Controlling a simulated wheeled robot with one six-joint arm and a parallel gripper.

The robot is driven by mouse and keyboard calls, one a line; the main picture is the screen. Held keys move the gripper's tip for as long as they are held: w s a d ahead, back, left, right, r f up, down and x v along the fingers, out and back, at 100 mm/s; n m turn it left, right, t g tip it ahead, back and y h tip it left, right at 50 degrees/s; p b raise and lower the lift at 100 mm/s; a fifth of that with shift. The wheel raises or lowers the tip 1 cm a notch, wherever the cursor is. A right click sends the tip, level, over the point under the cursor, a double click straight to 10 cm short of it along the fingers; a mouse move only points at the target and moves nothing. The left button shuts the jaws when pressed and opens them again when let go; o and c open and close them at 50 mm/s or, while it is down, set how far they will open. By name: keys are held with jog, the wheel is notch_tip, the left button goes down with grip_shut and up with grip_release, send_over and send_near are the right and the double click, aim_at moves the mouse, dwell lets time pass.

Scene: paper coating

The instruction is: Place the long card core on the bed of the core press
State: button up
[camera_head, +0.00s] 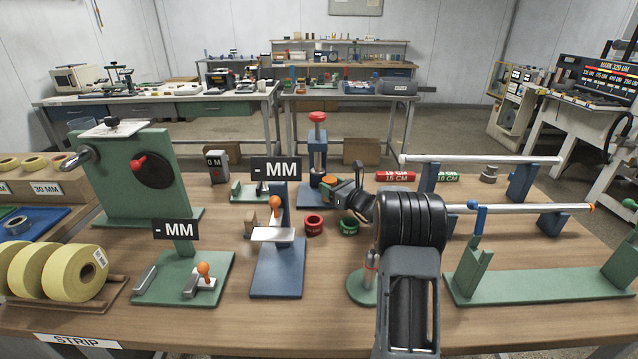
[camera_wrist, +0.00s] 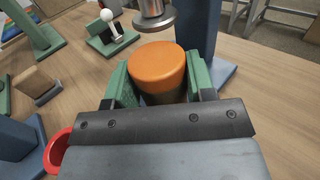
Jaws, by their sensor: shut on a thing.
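The card core in my grip is a round piece with an orange top (camera_head: 330,181) and a darker side. It shows upright in the wrist view (camera_wrist: 157,66). My gripper (camera_head: 334,186) is shut on it, with a green finger on each side. The core press is the blue stand with a red knob (camera_head: 317,117) and a metal ram, which hangs just beyond the core in the wrist view (camera_wrist: 153,14). The core is low at the front of the press. Its lower end and the press bed are hidden, so I cannot tell whether they touch.
A red ring (camera_head: 313,226) and a green ring (camera_head: 348,228) lie on the table near my gripper. A blue stand with a white plate (camera_head: 277,235) is at left. Red (camera_head: 396,176) and green (camera_head: 447,177) marked rolls lie behind at right. A roller frame (camera_head: 530,289) fills the right front.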

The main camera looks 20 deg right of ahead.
jog(key=shift+x, duration=2.65)
jog(key=shift+f, duration=0.55)
jog(key=shift+f, duration=0.1)
jog(key=shift+f, duration=0.15)
jog(key=o, duration=0.9)
jog(key=shift+o, duration=0.2)
jog(key=shift+r, duration=0.25)
jog(key=v, duration=1.2)
